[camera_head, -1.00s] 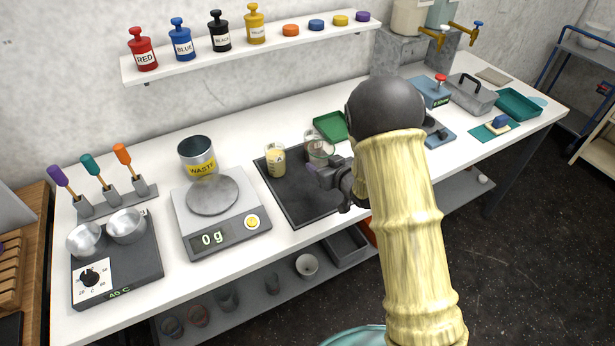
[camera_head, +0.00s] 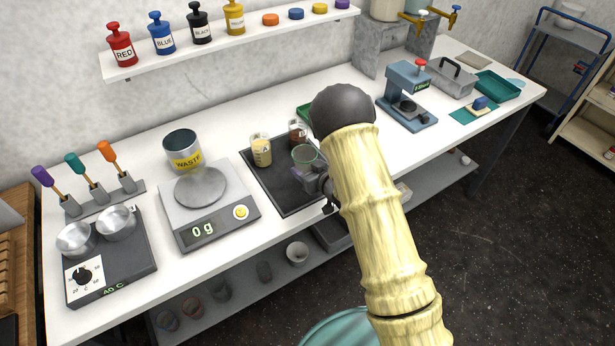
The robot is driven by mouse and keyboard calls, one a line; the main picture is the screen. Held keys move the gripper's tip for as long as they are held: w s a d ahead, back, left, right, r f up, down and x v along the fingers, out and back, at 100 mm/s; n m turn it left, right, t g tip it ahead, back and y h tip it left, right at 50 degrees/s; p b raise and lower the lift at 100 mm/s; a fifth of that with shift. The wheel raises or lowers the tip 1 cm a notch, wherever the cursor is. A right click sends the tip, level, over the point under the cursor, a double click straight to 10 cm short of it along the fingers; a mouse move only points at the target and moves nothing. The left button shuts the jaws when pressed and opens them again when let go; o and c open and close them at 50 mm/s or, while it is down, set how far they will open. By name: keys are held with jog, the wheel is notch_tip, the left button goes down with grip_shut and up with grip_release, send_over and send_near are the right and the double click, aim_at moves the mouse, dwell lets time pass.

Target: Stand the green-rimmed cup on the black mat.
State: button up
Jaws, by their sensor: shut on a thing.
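The green-rimmed cup (camera_head: 304,154) is clear glass, looks empty and appears upright. My gripper (camera_head: 314,178) is shut on it from the right and hides part of its lower side. The cup shows over the right part of the black mat (camera_head: 284,193). I cannot tell whether its base touches the mat or is a little above it. A beaker of pale yellow liquid (camera_head: 261,153) stands on the mat's back left part. A beaker with dark brown contents (camera_head: 297,133) is behind the green-rimmed cup.
A scale (camera_head: 207,213) reading 0 g and a waste can (camera_head: 182,150) stand left of the mat. A blue press (camera_head: 408,97) stands to the right. The mat's front left part is clear.

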notch_tip(320, 180, down, 4)
jog(key=shift+w+r+p, duration=0.15)
jog(key=shift+r+p, duration=0.05)
jog(key=shift+p, duration=0.3)
jog(key=shift+a+f, duration=0.15)
jog(key=shift+f, duration=0.15)
jog(key=shift+d, duration=0.2)
jog(key=shift+d+f, duration=0.1)
jog(key=shift+f, duration=0.05)
jog(key=o, duration=0.9)
jog(key=shift+s, duration=0.2)
jog(key=shift+o, duration=0.2)
jog(key=shift+r, duration=0.2)
jog(key=b+v, duration=0.3)
jog(key=v, duration=0.8)
jog(key=shift+s+d+r, duration=0.15)
jog(key=shift+s+d, duration=0.05)
jog(key=shift+s, duration=0.1)
